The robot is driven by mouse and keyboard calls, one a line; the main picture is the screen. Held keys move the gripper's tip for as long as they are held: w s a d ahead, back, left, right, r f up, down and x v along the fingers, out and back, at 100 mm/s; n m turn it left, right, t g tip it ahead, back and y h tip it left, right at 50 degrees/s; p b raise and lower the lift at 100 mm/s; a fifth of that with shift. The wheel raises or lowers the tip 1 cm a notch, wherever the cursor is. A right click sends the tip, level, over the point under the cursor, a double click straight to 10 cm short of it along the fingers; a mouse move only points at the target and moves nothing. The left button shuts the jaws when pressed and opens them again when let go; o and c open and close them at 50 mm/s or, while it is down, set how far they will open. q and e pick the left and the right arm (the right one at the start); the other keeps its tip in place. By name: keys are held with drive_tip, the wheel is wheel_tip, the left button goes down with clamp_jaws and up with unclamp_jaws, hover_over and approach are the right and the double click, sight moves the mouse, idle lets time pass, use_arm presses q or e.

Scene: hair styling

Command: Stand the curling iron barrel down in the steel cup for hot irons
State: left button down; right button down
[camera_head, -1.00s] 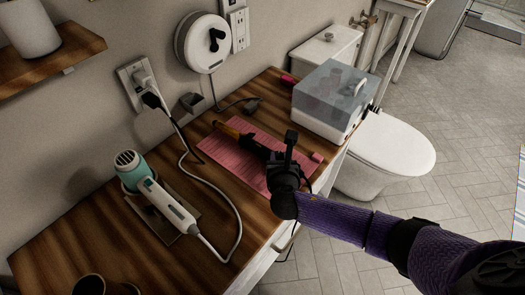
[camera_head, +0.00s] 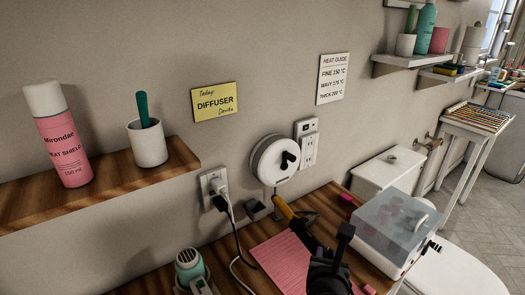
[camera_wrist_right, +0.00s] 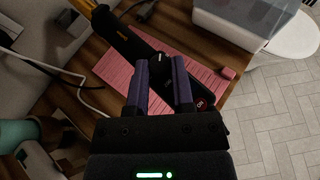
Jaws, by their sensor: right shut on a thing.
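The curling iron has an orange-gold barrel (camera_head: 285,210) and a black handle. My right gripper (camera_head: 335,250) is shut on the handle. The barrel points away toward the wall, up and left in the head view, past the back edge of the pink mat (camera_head: 280,262). In the right wrist view, the two fingers (camera_wrist_right: 158,82) straddle the black handle (camera_wrist_right: 122,42), and the mat (camera_wrist_right: 105,70) shows below. The iron looks raised a little off the mat; the exact gap is unclear. The steel cup and my left gripper are not visible now.
A teal hair dryer (camera_head: 190,265) stands at the left of the counter, with its cord (camera_head: 236,245) running to the wall outlet. A clear-lidded box (camera_head: 395,225) stands right of the mat. A round wall unit (camera_head: 273,160) hangs behind. A wooden shelf (camera_head: 100,190) juts out at left.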

drive_tip(key=s+a+r+m+h, duration=0.1)
drive_tip(key=s+a+r, duration=0.1)
drive_tip(key=s+r, duration=0.7)
drive_tip(key=shift+s+a+r+m+g+h+b, duration=0.3)
drive_tip(key=shift+s+m+g+h+b, duration=0.1)
drive_tip(key=shift+s, duration=0.2)
